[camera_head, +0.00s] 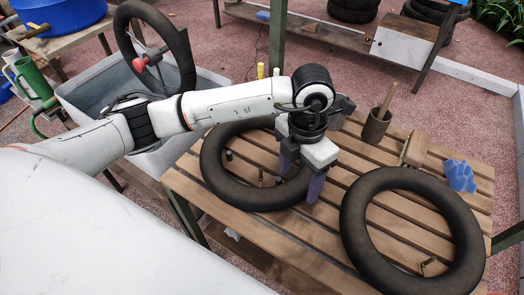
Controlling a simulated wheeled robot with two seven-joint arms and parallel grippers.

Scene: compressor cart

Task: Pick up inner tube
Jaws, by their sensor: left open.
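One black inner tube (225,185) lies flat on the left part of the slatted wooden table. A second black ring (360,245) lies flat at the table's right front. A third dark ring (180,45) stands upright over the grey basin at the upper left. My left gripper (302,183) points down at the right side of the left tube. Its purple fingers are apart, one toward the ring's inside and one toward its outside, with the tube's rim between them. Whether they touch it I cannot tell. My arm hides part of the tube's far side. My right gripper is not in view.
The slatted table (335,240) also holds a brown cup (375,130) with a stick, a wooden block-like brush (415,148), a blue cloth (460,176) and small metal parts. A grey basin (80,90) stands at the left. A bench with tyres is behind.

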